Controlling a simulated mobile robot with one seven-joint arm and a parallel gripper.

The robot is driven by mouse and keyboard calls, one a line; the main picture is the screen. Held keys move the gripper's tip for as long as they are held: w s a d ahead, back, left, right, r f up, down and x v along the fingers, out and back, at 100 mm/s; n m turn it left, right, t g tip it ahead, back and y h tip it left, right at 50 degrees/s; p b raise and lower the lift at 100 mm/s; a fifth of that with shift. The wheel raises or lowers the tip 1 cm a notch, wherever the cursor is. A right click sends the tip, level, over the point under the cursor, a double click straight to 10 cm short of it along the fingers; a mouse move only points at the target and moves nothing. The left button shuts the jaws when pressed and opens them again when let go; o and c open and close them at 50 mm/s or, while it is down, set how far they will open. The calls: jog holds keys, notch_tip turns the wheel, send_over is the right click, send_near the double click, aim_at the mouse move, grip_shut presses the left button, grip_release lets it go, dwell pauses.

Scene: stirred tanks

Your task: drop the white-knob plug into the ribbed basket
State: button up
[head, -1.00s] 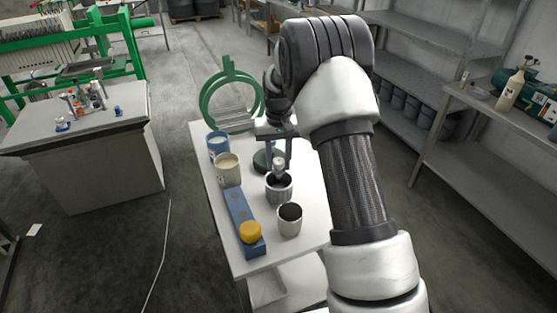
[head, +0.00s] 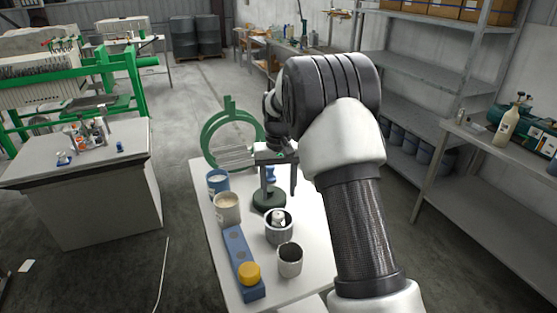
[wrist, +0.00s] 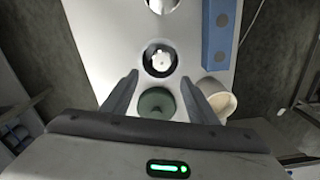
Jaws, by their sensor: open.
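The white-knob plug (head: 278,216) sits inside a grey round container, which I take as the ribbed basket (head: 279,237); its ribs are too small to tell. In the wrist view the plug's white knob (wrist: 160,60) shows within the basket's rim (wrist: 146,62). My gripper (head: 279,187) is open and empty, behind and above the basket, its fingers apart and clear of the plug. It also shows in the wrist view (wrist: 160,80), with its fingers over a dark green disc (wrist: 157,102).
A second grey cup (head: 290,266) stands in front of the basket. A green ring stand (head: 213,147) is behind. The white table (head: 308,220) is bare at right.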

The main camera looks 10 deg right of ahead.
notch_tip(320, 180, up, 13)
jog(key=shift+f, duration=0.15)
dwell(0.7)
jog(key=s+r+t+p, duration=0.1)
jog(key=s+r+t, duration=0.1)
jog(key=s+r, duration=0.55)
jog(key=s+r+t+p, duration=0.1)
jog(key=s+r, duration=0.4)
jog(key=s, duration=0.5)
jog(key=s+f+t+p, duration=0.1)
jog(key=s+f, duration=0.3)
jog(key=s, duration=1.2)
jog(key=shift+n+t, duration=0.4)
jog(key=shift+t, duration=0.4)
